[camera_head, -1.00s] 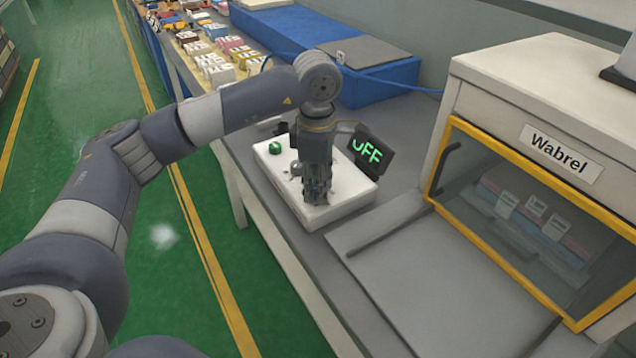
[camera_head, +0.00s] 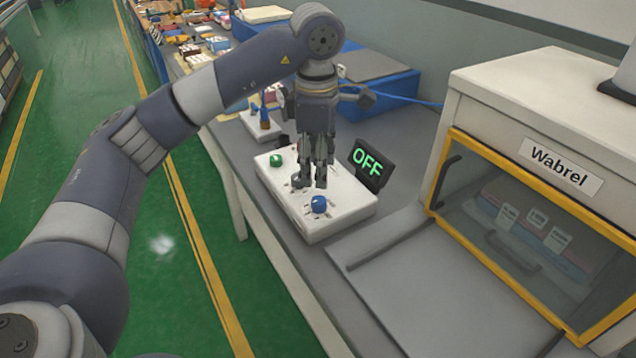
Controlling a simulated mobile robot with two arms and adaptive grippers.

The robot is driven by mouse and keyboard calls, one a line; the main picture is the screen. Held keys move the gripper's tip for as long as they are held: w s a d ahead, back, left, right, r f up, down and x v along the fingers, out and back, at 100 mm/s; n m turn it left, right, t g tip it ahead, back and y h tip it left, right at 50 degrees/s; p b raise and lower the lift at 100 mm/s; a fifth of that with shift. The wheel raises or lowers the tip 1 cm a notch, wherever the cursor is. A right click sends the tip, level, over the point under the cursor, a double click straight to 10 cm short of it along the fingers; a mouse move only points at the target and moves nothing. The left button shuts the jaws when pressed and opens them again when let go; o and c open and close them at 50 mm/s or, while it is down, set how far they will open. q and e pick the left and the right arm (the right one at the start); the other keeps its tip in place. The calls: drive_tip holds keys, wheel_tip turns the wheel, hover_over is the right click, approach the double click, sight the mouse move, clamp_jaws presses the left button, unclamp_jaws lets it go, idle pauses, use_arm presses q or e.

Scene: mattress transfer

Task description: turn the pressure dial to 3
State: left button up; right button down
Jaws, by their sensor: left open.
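A white control box (camera_head: 345,222) lies on the grey bench and carries several small dials. A green dial (camera_head: 276,160) is at its far left corner and a blue dial (camera_head: 319,204) is near its front. A grey knob beside the fingers is partly hidden. I cannot read the dial labels or tell which one is for pressure. A black display (camera_head: 367,164) at the box's right side reads OFF in green. My left gripper (camera_head: 311,184) points down over the middle of the box, just behind the blue dial, open and with nothing seen between its fingers. My right gripper is out of view.
A white machine labelled Wabrel (camera_head: 560,164) with a yellow-framed window stands at the right. A grey flat panel (camera_head: 430,290) lies in front of it. A blue box (camera_head: 385,95) and several small goods are behind. The green floor is clear at the left.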

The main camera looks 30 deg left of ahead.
use_arm(q)
drive_tip(key=shift+s+r, duration=0.1)
drive_tip(key=shift+r, duration=1.5)
drive_tip(key=shift+f, duration=0.1)
